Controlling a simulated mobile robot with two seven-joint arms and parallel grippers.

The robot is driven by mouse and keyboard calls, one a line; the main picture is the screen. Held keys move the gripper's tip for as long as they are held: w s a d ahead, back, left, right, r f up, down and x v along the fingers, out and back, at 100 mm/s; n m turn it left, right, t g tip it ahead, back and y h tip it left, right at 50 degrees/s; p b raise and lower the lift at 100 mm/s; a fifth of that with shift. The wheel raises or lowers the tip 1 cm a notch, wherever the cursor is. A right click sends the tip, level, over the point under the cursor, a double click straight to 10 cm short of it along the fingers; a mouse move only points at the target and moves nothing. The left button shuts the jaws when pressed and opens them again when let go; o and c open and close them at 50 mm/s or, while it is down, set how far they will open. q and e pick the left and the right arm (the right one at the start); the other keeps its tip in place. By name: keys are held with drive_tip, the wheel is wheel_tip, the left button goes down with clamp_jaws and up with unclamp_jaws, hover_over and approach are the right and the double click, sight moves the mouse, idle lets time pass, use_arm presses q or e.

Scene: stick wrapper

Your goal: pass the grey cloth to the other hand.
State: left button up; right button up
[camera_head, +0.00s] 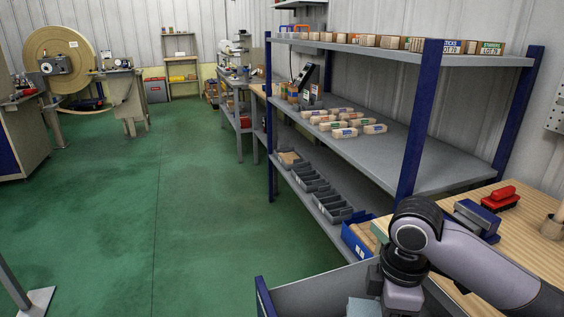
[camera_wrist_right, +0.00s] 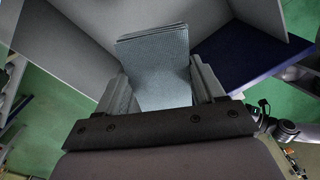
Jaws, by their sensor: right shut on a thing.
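The grey cloth (camera_wrist_right: 160,62) is a folded, blue-grey textured stack between the fingers of my right gripper (camera_wrist_right: 162,88) in the right wrist view. The gripper is shut on it, and the cloth sticks out beyond the fingertips. In the head view a small pale piece of the cloth (camera_head: 363,307) shows at the bottom edge, beside my right wrist. The right fingertips are hidden there. A grey bin-like panel (camera_wrist_right: 78,40) lies behind the cloth in the wrist view. My left gripper is not in view.
A grey shelf unit with blue posts (camera_head: 415,120) stands ahead, holding wrapped packs (camera_head: 345,133) and grey bins (camera_head: 325,200). A wooden table (camera_head: 530,215) with a red stapler-like item (camera_head: 500,197) is at right. The green floor (camera_head: 150,220) at left is open.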

drive_tip(key=m, duration=0.1)
drive_tip(key=d+m, duration=0.1)
drive_tip(key=m, duration=0.1)
drive_tip(key=shift+r+m, duration=0.15)
drive_tip(key=shift+m, duration=0.15)
drive_tip(key=m, duration=0.2)
drive_tip(key=d+m, duration=0.1)
drive_tip(key=m, duration=0.2)
drive_tip(key=shift+s+d+r, duration=0.1)
drive_tip(key=shift+s+r, duration=0.05)
drive_tip(key=shift+r, duration=0.05)
drive_tip(key=m, duration=0.3)
drive_tip(key=shift+d+r, duration=0.15)
drive_tip(key=shift+d, duration=0.25)
drive_tip(key=m, duration=0.2)
drive_tip(key=d+m, duration=0.1)
drive_tip(key=m, duration=0.1)
drive_tip(key=shift+s+r, duration=0.15)
